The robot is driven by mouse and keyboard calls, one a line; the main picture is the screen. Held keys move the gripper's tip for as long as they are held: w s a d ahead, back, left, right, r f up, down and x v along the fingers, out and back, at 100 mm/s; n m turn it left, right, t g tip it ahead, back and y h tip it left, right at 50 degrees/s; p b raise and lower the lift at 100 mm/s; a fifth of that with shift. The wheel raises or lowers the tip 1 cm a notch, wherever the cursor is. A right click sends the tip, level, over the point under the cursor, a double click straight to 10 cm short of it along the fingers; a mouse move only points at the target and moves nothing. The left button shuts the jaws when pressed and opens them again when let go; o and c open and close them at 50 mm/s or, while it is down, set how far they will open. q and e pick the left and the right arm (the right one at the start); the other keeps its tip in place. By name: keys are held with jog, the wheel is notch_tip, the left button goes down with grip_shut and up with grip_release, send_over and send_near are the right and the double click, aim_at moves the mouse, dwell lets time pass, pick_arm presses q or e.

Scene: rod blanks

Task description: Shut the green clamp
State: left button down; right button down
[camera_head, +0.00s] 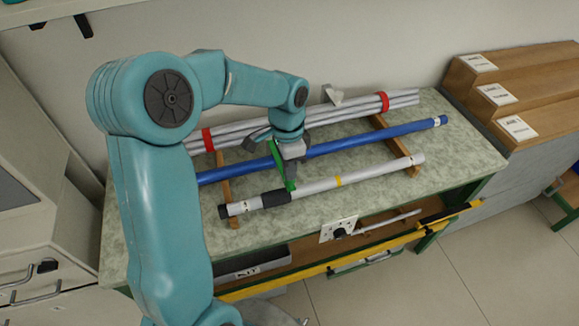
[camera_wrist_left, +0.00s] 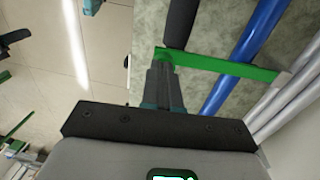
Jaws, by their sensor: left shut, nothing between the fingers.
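The green clamp (camera_head: 278,158) shows as a flat green bar crossing over the blue rod (camera_head: 375,138). In the left wrist view the green bar (camera_wrist_left: 225,68) runs from beside a dark sleeve to the grey rods. My left gripper (camera_head: 290,170) is over the clamp in the head view and hides part of it. In the left wrist view its fingers (camera_wrist_left: 163,70) are together and empty, at the bar's left end. I cannot tell whether they touch it. How far the clamp is closed is unclear. My right gripper is not in view.
A bundle of grey rods (camera_head: 345,112) with red bands lies behind the blue rod. A silver rod (camera_head: 315,187) with a dark sleeve lies in front, on wooden supports. An open drawer (camera_head: 300,270) juts from the bench front. Wooden steps (camera_head: 510,85) stand at right.

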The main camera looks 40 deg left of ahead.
aim_at(291, 185)
pick_arm(q)
jog(key=f, duration=0.1)
jog(key=f+b, duration=0.1)
jog(key=d+f+b, duration=0.1)
jog(key=shift+s, duration=0.25)
jog(key=shift+s+d+r, duration=0.1)
jog(key=shift+s+r, duration=0.05)
